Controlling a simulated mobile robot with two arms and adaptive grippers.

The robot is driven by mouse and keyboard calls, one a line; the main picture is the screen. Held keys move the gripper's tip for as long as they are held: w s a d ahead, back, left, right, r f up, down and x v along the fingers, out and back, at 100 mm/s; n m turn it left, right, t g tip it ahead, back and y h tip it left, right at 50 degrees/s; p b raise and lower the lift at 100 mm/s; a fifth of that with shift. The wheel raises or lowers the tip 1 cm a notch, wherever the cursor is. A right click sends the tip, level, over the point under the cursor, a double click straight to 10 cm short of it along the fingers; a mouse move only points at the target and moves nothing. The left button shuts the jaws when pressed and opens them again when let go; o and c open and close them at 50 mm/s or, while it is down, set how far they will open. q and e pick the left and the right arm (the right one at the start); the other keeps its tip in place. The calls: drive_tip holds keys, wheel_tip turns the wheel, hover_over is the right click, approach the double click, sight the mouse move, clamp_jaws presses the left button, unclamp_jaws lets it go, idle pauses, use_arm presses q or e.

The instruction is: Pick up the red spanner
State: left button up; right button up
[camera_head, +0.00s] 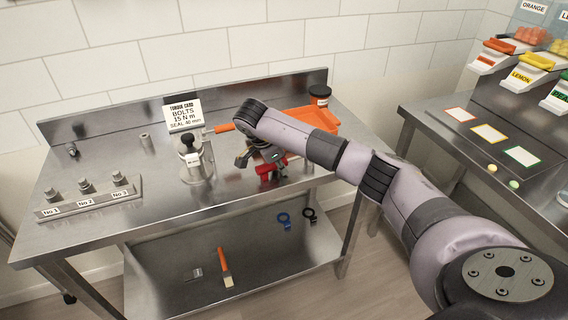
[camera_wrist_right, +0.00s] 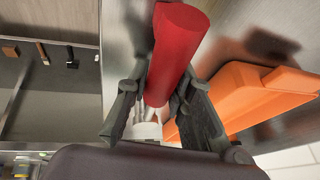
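The red spanner (camera_head: 268,172) shows in the head view as a red piece under my right gripper (camera_head: 262,155), near the front edge of the steel table. In the right wrist view its thick red round handle (camera_wrist_right: 175,50) stands between the two fingers of my right gripper (camera_wrist_right: 160,95). The fingertips appear to press on it from both sides. A pale metal part shows below the handle, partly hidden by the fingers. I cannot tell whether the spanner touches the table. My left gripper is not in view.
A steel post with a black knob (camera_head: 188,140) stands left of my right gripper. An orange tray (camera_head: 318,118) lies behind my arm. A torque card (camera_head: 184,113) and a numbered bolt rack (camera_head: 90,197) are on the table. A brush (camera_head: 224,265) lies on the lower shelf.

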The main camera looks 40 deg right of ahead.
clamp_jaws()
idle(0.3)
drive_tip(key=shift+w+r, duration=0.1)
drive_tip(key=shift+r, duration=0.4)
wheel_tip(320, 180, up, 10)
drive_tip(key=shift+f+b, duration=0.15)
drive_tip(key=shift+b, duration=0.85)
wheel_tip(320, 180, up, 9)
drive_tip(key=p, duration=0.1)
drive_tip(key=shift+r, duration=0.2)
